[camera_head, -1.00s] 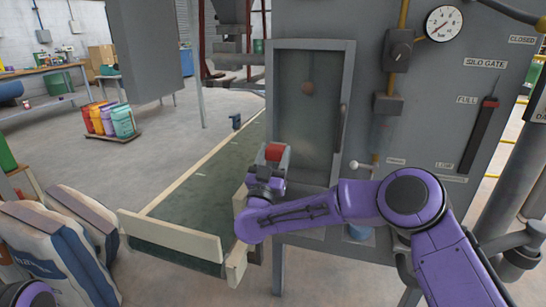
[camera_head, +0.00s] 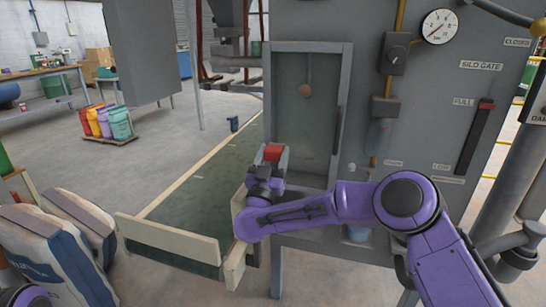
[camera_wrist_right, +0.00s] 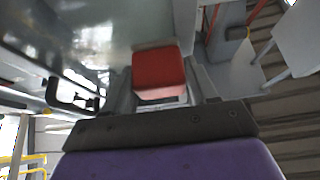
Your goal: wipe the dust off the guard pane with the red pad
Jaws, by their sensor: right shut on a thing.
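The guard pane (camera_head: 308,120) is a dull, see-through panel in a grey frame on the front of the machine cabinet. A round reddish-brown thing shows behind or on its upper part. My right gripper (camera_head: 272,158) is shut on the red pad (camera_head: 272,152) at the lower left of the pane. In the right wrist view the red pad (camera_wrist_right: 158,72) sits between the fingers, with its far edge at the hazy pane surface (camera_wrist_right: 110,35). I cannot tell whether they touch. My left gripper is not in view; only a bit of my purple arm shows at the lower left.
The pane's frame has a dark handle (camera_head: 338,130) on its right edge. Right of it are a switch box (camera_head: 396,55), a gauge (camera_head: 441,26) and a lever slot (camera_head: 474,140). A green conveyor (camera_head: 200,190) with pale side boards lies below left. Sacks (camera_head: 55,250) stand at the left.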

